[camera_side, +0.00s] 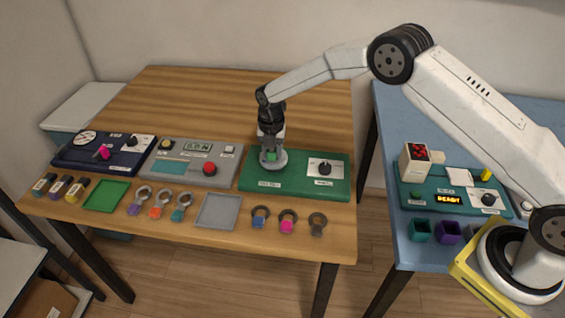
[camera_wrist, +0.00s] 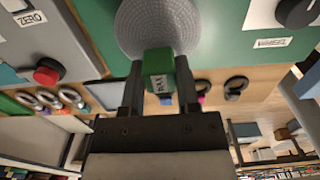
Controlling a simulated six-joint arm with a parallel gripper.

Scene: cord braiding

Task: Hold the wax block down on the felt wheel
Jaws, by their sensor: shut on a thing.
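My gripper (camera_side: 271,148) points down over the green panel and is shut on the wax block (camera_wrist: 160,75), a small green block with a label. The block sits between both fingers in the wrist view (camera_wrist: 158,85). The felt wheel (camera_wrist: 160,22) is a grey, textured round disc on the green panel (camera_side: 310,180). The block's far end overlaps the wheel's lower edge in the wrist view. In the side view the wheel (camera_side: 282,162) is right under my fingers, partly hidden by them. I cannot tell how firmly the block touches it.
A black knob (camera_side: 324,169) stands right of the wheel on the same panel. A grey panel with a red button (camera_side: 209,169) is to the left. Several ring-shaped pieces, a green tray (camera_side: 105,195) and a grey tray (camera_side: 218,211) lie along the front.

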